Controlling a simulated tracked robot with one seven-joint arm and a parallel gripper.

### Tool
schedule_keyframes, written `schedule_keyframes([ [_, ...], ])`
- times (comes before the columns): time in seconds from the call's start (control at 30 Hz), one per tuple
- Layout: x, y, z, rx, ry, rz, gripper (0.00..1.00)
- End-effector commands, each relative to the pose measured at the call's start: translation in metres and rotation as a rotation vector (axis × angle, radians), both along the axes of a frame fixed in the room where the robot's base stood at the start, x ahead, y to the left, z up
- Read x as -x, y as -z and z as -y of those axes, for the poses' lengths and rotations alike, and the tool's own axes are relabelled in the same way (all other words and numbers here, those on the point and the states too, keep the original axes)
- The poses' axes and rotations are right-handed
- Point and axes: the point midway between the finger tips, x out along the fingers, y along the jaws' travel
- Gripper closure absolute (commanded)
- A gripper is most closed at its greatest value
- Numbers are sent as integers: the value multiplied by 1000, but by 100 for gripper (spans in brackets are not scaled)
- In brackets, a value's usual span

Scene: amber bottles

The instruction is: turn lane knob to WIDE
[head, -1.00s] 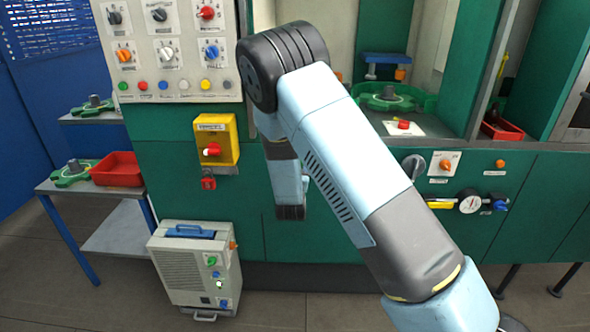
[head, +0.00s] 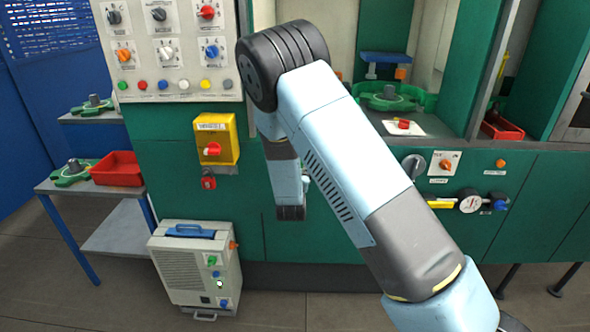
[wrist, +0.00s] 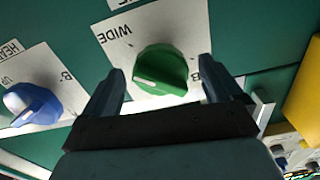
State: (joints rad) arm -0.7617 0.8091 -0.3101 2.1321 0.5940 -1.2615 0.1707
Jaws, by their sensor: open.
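The green knob (wrist: 162,70) sits on a white plate in the wrist view, with the word WIDE printed upside down at the plate's upper left. A pale mark shows on the knob's lower left face. My gripper (wrist: 159,72) is open, with one finger on each side of the knob. I cannot tell whether either finger touches it. The lower part of the plate is hidden by my gripper. In the head view my arm hides the green knob and the fingers.
A blue knob (wrist: 32,103) on its own white plate is to the left in the wrist view. A yellow part (wrist: 303,92) stands at the right edge. In the head view, a yellow switch box (head: 216,139) and a grey unit (head: 194,268) are left of my arm.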

Motion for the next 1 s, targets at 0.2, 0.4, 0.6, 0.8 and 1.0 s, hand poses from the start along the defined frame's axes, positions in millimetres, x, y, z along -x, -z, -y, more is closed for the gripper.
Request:
schedule_keyframes([
  [0.2,32,1,-1,0,0,-3,8],
  [0.4,72,1,-3,0,-1,-3,8],
  [0.6,108,1,-4,1,-2,-3,8],
  [0.8,128,1,-5,0,-1,-2,8],
  [1.0,133,1,-5,0,0,-2,8],
])
